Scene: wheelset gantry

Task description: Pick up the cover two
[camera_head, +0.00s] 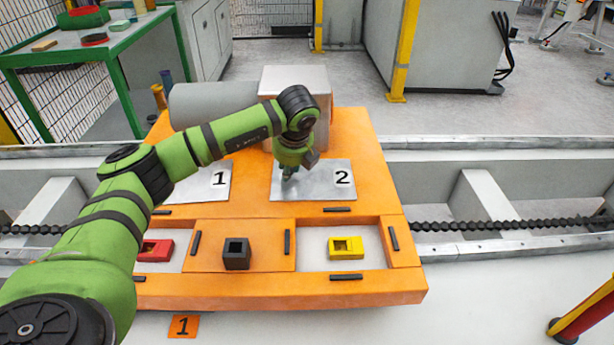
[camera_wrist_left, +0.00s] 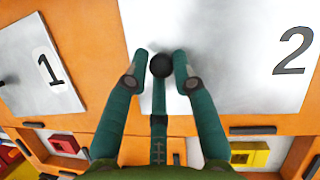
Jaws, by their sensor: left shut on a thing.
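Cover two (camera_head: 315,190) is a flat grey metal plate marked 2 with a dark round knob. It appears to lie flat on the orange gantry top, right of cover one (camera_head: 195,185). My left gripper (camera_head: 289,172) reaches down onto its left half. In the left wrist view, cover two (camera_wrist_left: 235,95) fills the upper right, and the gripper (camera_wrist_left: 162,62) has its teal fingers closed around the black knob (camera_wrist_left: 161,67). The head view hides the knob behind the gripper. I cannot tell whether the plate is slightly raised. My right gripper is not seen.
The orange gantry top (camera_head: 385,180) has front recesses with a red block (camera_head: 157,250) and a yellow block (camera_head: 346,248), and a black block (camera_head: 236,253) between them. A grey box and cylinder (camera_head: 215,103) stand behind the covers. A green table (camera_head: 105,45) is far left.

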